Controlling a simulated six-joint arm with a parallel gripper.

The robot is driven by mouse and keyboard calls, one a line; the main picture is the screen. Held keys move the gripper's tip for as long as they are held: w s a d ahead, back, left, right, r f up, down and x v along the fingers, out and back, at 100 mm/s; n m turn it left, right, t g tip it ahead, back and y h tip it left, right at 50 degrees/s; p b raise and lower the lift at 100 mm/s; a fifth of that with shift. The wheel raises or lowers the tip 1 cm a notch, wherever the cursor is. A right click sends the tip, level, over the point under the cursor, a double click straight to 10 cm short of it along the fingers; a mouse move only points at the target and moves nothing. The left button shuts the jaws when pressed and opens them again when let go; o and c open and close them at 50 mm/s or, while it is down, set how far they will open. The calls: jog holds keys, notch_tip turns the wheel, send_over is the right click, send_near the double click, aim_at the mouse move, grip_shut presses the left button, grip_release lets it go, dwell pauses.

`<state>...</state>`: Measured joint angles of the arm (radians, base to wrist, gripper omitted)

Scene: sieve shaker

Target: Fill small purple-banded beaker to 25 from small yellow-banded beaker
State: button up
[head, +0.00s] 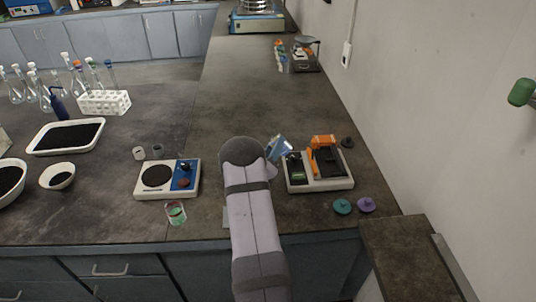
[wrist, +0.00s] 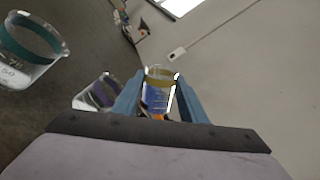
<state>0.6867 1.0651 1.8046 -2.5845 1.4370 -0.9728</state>
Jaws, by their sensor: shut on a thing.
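My gripper (wrist: 158,96) is shut on the small yellow-banded beaker (wrist: 160,82), with a finger on each side of it in the wrist view. Blue shows inside that beaker, but its level cannot be read. In the head view my gripper (head: 280,148) is right of my arm's rounded end, just left of the orange device. The purple-banded beaker (wrist: 103,92) is left of the held beaker in the wrist view, partly behind a finger and apart from the held rim. I cannot make it out in the head view, where my arm covers part of the bench.
A teal-banded beaker (wrist: 28,48) is at far left in the wrist view. A hotplate (head: 150,192) stands left of my arm. The orange device (head: 323,142) stands right. Teal (head: 342,207) and purple (head: 366,205) discs lie near the front. The bench behind is largely clear.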

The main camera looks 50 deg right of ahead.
jog(key=shift+f+n, duration=0.4)
jog(key=shift+n, duration=0.4)
dwell(1.1)
jog(key=shift+w+r+n+p, duration=0.2)
jog(key=shift+n+p, duration=0.35)
jog(key=shift+n, duration=0.35)
dwell(2.2)
jog(key=m, duration=0.1)
jog(key=m+b, duration=0.1)
jog(key=m, duration=0.1)
jog(key=m+b, duration=0.1)
jog(key=shift+s+d+r+m, duration=0.1)
jog(key=shift+s+r+m, duration=0.1)
jog(key=shift+s+m, duration=0.2)
